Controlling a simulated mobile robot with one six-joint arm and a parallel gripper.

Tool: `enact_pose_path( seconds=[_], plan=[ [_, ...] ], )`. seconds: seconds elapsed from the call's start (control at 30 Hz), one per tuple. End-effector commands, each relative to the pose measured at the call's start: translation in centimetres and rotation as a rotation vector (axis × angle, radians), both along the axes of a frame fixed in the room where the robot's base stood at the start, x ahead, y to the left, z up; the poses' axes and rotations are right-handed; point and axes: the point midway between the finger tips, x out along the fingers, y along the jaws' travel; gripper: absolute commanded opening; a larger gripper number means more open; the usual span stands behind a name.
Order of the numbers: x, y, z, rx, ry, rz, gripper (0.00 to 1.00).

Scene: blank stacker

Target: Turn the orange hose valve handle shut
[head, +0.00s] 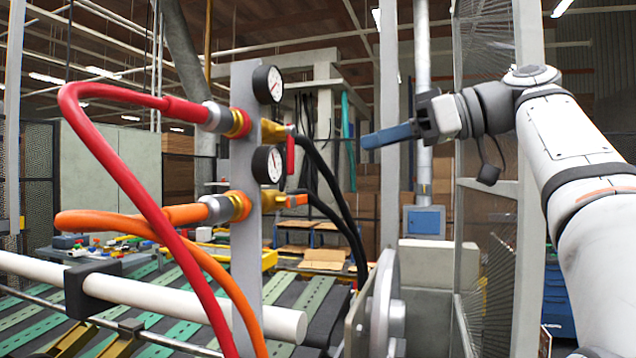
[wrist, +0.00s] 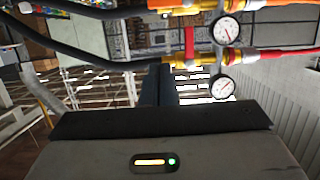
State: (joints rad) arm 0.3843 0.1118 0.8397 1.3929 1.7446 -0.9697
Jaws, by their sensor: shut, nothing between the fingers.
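The orange valve handle (head: 296,200) is on the lower brass valve, right of the grey post, and lies in line with the orange hose (head: 130,217). It also shows at the top edge of the wrist view (wrist: 168,4), partly cut off. My gripper (head: 364,140) has its blue fingers shut and empty, pointing left. It is in the air to the right of the valves, higher than the orange handle and apart from it.
A red valve handle (head: 291,156) hangs down across the upper line, fed by a red hose (head: 120,165). Two gauges (head: 267,85) sit on the grey post (head: 244,270). Black hoses (head: 345,210) curve down right of the valves. Open air separates gripper and valves.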

Motion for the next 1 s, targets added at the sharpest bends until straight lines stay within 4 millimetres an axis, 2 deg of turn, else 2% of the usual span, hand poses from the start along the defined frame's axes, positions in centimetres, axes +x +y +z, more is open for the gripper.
enact_pose_path(
  seconds=[0.47, 0.67, 1.0],
  plan=[
    [0.1, 0.6, 0.0, -0.001, -0.002, 0.003, 0.00],
    [1.0, 3.3, -0.7, 0.000, 0.000, 0.006, 0.00],
    [3.2, 9.6, -2.3, -0.001, -0.001, 0.004, 0.00]
  ],
)
